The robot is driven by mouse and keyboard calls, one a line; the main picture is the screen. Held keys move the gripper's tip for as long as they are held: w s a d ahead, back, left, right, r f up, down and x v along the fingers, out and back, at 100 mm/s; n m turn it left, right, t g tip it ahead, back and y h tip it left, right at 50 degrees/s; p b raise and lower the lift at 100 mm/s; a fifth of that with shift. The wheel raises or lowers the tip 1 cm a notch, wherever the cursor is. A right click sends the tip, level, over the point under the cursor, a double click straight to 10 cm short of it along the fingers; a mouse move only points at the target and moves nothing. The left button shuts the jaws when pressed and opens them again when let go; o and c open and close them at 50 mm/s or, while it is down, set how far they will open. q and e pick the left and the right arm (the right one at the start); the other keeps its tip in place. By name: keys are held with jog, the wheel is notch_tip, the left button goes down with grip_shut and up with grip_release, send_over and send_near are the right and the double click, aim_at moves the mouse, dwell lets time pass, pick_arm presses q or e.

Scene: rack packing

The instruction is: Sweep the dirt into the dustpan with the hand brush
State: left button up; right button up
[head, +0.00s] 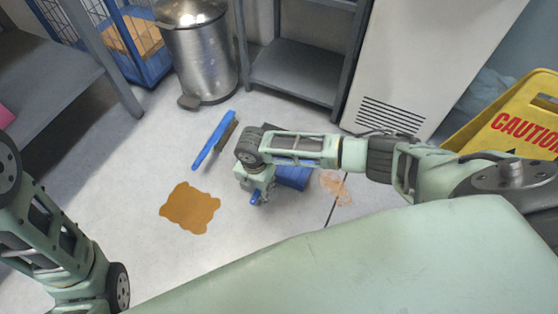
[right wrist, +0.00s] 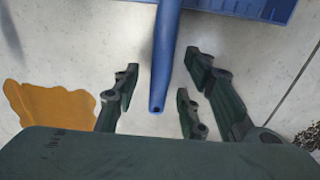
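The blue dustpan (head: 293,178) lies on the floor, partly hidden by my right arm. Its blue handle (right wrist: 164,60) shows in the right wrist view. My right gripper (head: 258,192) is above the handle. In the right wrist view its fingers (right wrist: 160,72) are open, one side on each side of the handle, with gaps showing. The blue hand brush (head: 213,142) with brown bristles lies apart on the floor, up and left of the gripper. A flat orange-brown patch (head: 190,208) lies left of the gripper. Dark speckled crumbs (right wrist: 308,137) show at the wrist view's right edge. My left gripper is out of view.
A paler orange stain (head: 335,187) lies right of the dustpan. A metal bin (head: 201,52), a grey shelf (head: 298,72), a white cabinet (head: 425,50) and a yellow caution sign (head: 515,120) stand around. The floor around the brush is clear.

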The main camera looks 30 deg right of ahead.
jog(key=shift+f, duration=0.25)
jog(key=shift+c, duration=0.3)
grip_shut()
jog(key=shift+r, duration=0.1)
